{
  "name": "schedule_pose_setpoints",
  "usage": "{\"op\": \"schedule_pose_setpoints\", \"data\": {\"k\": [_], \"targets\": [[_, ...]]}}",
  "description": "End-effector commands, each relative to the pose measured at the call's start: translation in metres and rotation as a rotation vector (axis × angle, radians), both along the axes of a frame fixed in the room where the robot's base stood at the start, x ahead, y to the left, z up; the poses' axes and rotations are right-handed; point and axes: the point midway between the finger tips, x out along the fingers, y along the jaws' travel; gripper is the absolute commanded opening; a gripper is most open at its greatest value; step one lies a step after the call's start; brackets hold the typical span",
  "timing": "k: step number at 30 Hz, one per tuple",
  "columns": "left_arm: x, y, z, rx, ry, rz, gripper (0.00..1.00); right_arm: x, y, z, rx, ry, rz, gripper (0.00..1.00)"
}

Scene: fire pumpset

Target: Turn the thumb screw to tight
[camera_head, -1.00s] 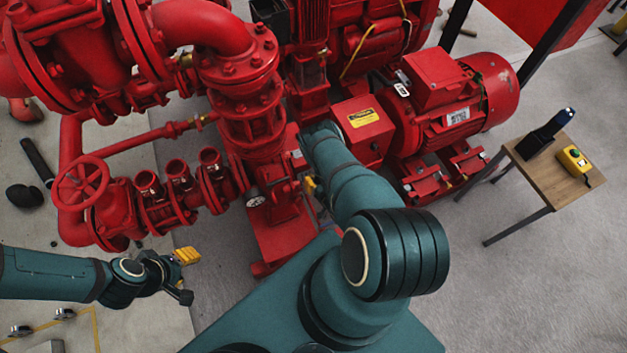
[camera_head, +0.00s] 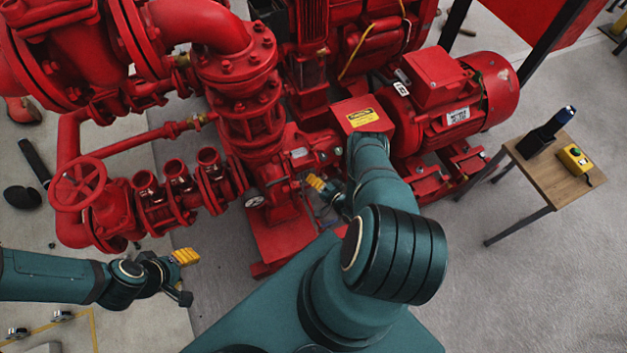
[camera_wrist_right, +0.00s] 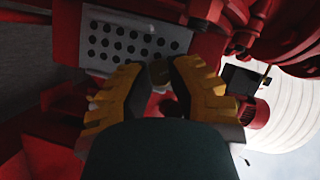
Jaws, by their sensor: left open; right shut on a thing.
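My right gripper (camera_head: 316,183) is low in front of the red pump, at the centre of the head view, with one yellow fingertip showing. In the right wrist view its two yellow fingers (camera_wrist_right: 160,84) close around a small grey piece, which I take to be the thumb screw (camera_wrist_right: 160,72). The fingers hide most of it, and its turn angle cannot be read. The head view does not show it clearly. My left gripper (camera_head: 181,268) is open and empty, out over the floor at lower left, apart from the pump.
A perforated grey plate (camera_wrist_right: 135,42) lies just beyond the right fingers. Red pump pipes with a handwheel (camera_head: 79,186) stand at left. A red motor (camera_head: 450,100) stands right of my right forearm. A small wooden table (camera_head: 552,172) is at far right, with clear floor before it.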

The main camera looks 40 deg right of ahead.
Motion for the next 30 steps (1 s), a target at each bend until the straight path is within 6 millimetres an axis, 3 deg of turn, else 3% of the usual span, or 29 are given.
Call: {"op": "schedule_pose_setpoints", "data": {"k": [15,30], "targets": [[-0.0001,0.0,0.0,0.0,0.0,0.0,0.47,0.0015,-0.0009,-0.0014,0.431,-0.142,-0.001,0.0],[-0.0001,0.0,0.0,0.0,0.0,0.0,0.47,0.0021,-0.0007,-0.0016,0.629,-0.204,0.0,0.0]]}}
